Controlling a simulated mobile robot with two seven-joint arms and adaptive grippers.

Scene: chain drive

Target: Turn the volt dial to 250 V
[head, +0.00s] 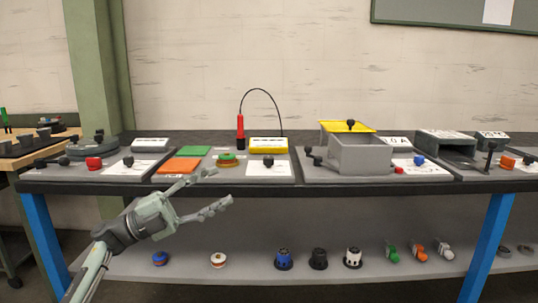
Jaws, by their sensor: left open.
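A black dial knob (268,161) sits on a white plate in front of a yellow-framed box (268,145), in the middle station of the workbench. A similar black knob (129,161) sits on a white plate in the station to its left. The scale markings are too small to read, so I cannot tell which is the volt dial or where it points. My left gripper (220,187) is open and empty, in front of the bench edge, below and left of the middle knob and apart from it. My right gripper is not in view.
A red probe (240,128) with a black cable stands behind the middle station. Orange (178,166) and green (193,151) plates lie left of it. A grey box (360,154) stands to its right. Several small parts sit on the lower shelf (190,267).

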